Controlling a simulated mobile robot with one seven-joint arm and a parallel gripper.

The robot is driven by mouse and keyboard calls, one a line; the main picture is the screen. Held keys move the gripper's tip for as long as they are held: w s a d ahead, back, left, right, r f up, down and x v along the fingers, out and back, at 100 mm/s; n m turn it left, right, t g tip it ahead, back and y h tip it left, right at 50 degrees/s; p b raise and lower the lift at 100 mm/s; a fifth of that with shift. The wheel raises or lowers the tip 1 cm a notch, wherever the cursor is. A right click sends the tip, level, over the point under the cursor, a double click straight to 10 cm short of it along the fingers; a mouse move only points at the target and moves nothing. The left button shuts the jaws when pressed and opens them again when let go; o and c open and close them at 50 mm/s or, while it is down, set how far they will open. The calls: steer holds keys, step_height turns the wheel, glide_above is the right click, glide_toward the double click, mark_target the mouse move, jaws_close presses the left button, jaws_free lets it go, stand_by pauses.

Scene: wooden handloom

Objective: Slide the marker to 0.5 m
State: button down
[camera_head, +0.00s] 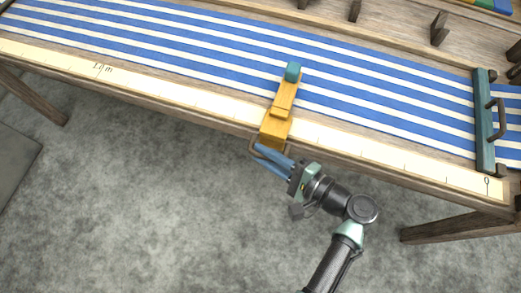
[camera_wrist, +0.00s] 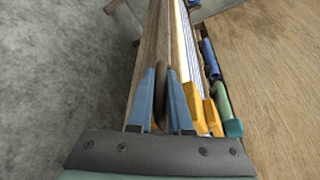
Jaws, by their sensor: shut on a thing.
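The marker (camera_head: 277,118) is a yellow slider with a teal knob at its far end and a brown loop handle (camera_head: 252,148) at its near end. It lies across the pale ruler strip (camera_head: 190,98), roughly midway between the "0" and "1.0 m" labels. My gripper (camera_head: 262,156) is at the loom's front edge with its blue fingers shut on the handle. In the wrist view my gripper (camera_wrist: 161,90) has the brown handle between its fingers, and the marker's yellow body (camera_wrist: 211,115) is to their right. Fine ruler marks under the marker cannot be read.
Blue-and-white striped cloth (camera_head: 180,45) covers the loom behind the ruler. A teal bar (camera_head: 484,120) with a brown handle crosses the cloth at the right, near "0". Wooden legs (camera_head: 35,95) stand below the front edge. The ruler is clear on both sides of the marker.

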steer(key=c, duration=0.8)
jaws_free()
steer(key=shift+c, duration=0.2)
steer(key=v, duration=1.3)
